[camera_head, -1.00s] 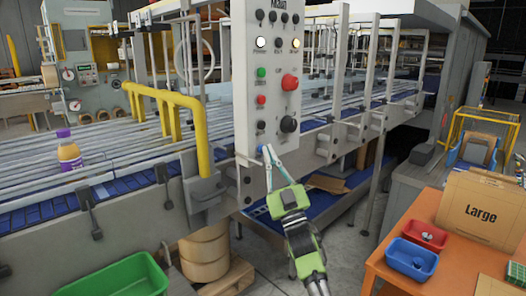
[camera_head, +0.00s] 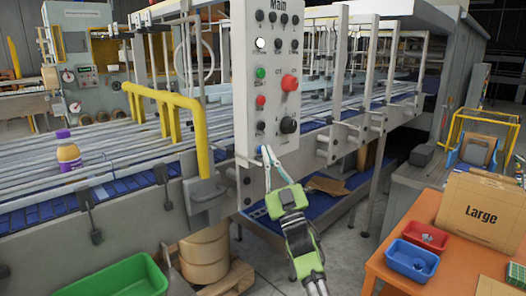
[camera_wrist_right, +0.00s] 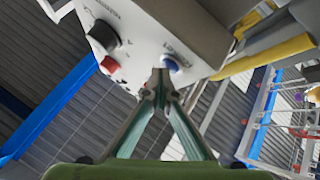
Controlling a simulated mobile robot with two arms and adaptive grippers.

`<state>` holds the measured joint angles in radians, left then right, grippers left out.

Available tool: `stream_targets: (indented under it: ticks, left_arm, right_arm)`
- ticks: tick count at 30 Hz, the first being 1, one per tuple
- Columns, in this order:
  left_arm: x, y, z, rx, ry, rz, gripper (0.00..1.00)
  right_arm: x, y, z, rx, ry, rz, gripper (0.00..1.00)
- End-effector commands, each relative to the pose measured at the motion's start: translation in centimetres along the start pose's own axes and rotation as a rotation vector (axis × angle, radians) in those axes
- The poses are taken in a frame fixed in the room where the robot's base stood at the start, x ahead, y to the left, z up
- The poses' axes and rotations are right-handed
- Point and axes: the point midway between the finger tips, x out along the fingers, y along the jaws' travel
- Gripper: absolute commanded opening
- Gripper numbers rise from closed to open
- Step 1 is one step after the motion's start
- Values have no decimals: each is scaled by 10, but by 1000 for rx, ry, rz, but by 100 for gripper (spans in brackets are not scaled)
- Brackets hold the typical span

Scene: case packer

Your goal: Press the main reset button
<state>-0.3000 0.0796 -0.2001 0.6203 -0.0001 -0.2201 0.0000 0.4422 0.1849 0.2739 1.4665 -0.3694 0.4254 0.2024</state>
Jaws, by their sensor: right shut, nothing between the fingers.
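The white control panel (camera_head: 266,110) marked "Main" stands at the front of the machine, with knobs, lamps and several buttons. A blue button (camera_wrist_right: 170,64) at its lower edge shows in the right wrist view; its label is too blurred to read. In the head view it is mostly hidden behind my fingertips. My right gripper (camera_head: 266,152) is shut and empty, its tips at the panel's lower left. In the wrist view the right fingertips (camera_wrist_right: 161,78) are right at the blue button; I cannot tell whether they touch it. My left gripper is not in view.
Close by on the panel are a large red button (camera_head: 290,83), a green button (camera_head: 261,73), a smaller red button (camera_head: 261,100) and a black knob (camera_head: 288,125). A yellow rail (camera_head: 200,130) stands left of the panel. An orange table (camera_head: 392,268) is at right.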

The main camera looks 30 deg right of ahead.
Motion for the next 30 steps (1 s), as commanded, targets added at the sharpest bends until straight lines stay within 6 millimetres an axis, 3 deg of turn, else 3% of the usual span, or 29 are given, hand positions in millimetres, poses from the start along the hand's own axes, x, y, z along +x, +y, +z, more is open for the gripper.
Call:
stream_targets:
  ticks: [20, 30]
  left_arm:
    - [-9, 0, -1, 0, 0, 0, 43]
    - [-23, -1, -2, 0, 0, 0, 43]
  right_arm:
    - [-13, 9, -9, -1, -1, -1, 0]
    - [-35, 26, -26, -1, -3, -1, 0]
